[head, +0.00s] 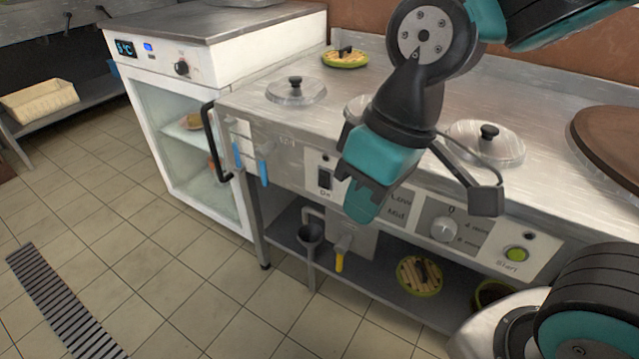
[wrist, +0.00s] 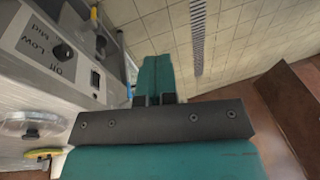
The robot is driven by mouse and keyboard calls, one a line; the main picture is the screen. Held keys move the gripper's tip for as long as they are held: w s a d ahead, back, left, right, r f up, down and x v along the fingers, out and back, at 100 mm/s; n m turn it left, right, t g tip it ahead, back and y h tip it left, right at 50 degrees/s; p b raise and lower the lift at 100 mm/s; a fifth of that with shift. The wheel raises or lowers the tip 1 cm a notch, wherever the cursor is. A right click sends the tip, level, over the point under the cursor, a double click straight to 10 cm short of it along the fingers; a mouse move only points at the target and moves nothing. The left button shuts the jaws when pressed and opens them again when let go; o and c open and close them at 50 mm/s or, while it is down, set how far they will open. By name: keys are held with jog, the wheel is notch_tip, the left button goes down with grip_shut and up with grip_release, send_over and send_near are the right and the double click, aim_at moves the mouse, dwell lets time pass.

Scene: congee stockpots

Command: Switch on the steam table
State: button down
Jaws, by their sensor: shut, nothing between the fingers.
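The steam table (head: 287,139) is a steel counter with lidded wells and a front control panel. A black rocker switch (head: 325,180) sits on the panel's left part, with a partly readable label below it; a dark switch-like part (wrist: 101,43) shows in the wrist view. A black knob (wrist: 62,52) marked Off, Low and Mid shows in the wrist view; my gripper hides it in the head view. My gripper (head: 362,203) is shut and empty, pointing down in front of the panel, right of the rocker switch. Its closed teal fingers also show in the wrist view (wrist: 155,75).
A timer dial (head: 444,228) and a green start button (head: 516,254) are on the panel's right. A drain tap with yellow handle (head: 342,252) is below. A glass-fronted cabinet (head: 190,150) stands left, its dark handle (head: 213,140) sticking out. The floor in front is clear.

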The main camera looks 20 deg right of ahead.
aim_at(324, 180)
jog(key=w+a+f+t+h, duration=0.3)
jog(key=w+f+h, duration=0.2)
jog(key=w, duration=0.3)
jog(key=w+a+f+n+t+h+p, duration=0.1)
jog(key=w+a+f+t+h, duration=0.1)
jog(key=w+f+h, duration=0.3)
jog(key=w+a+f, duration=0.1)
jog(key=w, duration=0.3)
jog(key=shift+f+t+p, duration=0.3)
jog(key=shift+t, duration=0.1)
jog(key=shift+w+d+r+b+x, duration=0.15)
jog(key=shift+d+r+b+x, duration=0.3)
jog(key=shift+x, duration=1.75)
jog(key=shift+w+d+r+b+x, duration=0.15)
jog(key=shift+b+x, duration=0.55)
jog(key=shift+x, duration=1.5)
jog(key=shift+w+d+r+b+x, duration=0.2)
jog(key=shift+r+b+x, duration=0.25)
jog(key=shift+x, duration=1.75)
jog(key=shift+a+f, duration=0.1)
